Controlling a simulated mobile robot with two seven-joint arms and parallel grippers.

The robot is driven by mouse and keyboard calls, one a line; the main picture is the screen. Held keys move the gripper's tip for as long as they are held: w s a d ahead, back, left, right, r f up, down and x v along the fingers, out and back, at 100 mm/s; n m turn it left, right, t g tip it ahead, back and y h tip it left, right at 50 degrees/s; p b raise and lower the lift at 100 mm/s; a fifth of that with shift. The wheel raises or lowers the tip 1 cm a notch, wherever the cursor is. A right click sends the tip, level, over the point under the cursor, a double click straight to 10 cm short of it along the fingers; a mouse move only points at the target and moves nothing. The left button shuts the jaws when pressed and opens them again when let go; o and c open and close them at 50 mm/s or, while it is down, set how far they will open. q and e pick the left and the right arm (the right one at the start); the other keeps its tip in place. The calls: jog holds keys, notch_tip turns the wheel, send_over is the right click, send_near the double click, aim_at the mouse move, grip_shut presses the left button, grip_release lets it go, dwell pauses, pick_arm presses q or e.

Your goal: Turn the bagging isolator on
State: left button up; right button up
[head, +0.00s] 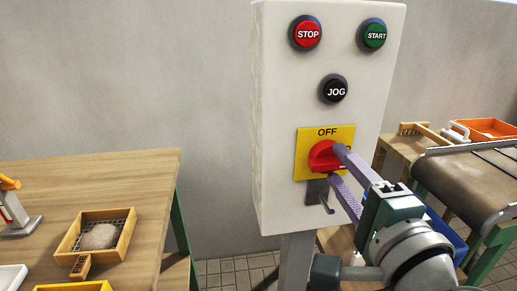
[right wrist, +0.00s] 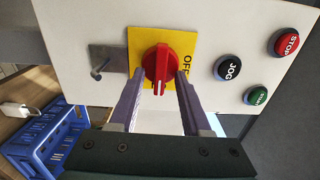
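The isolator switch is a red rotary knob (head: 322,156) on a yellow plate (head: 307,139) marked OFF, on the white control box (head: 280,110). In the right wrist view the knob (right wrist: 158,66) has its white mark at the bottom, about a quarter turn from the OFF label at the right. In the head view its bar lies roughly level. My right gripper (head: 336,163) has one finger above and one below the knob. In the right wrist view the fingers (right wrist: 160,75) stand apart on both sides of it, with slim gaps. My left gripper is not in view.
Red STOP (head: 307,34), green START (head: 374,36) and black JOG (head: 335,91) buttons sit above the switch. A metal hasp (head: 318,192) sits below it. A wooden table (head: 100,185) with trays is at left, a conveyor (head: 470,180) at right, a blue crate (right wrist: 60,140) beneath.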

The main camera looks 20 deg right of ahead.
jog(key=b+v, duration=0.1)
jog(key=v, duration=0.9)
jog(key=shift+b, duration=0.35)
jog(key=shift+w+a, duration=0.1)
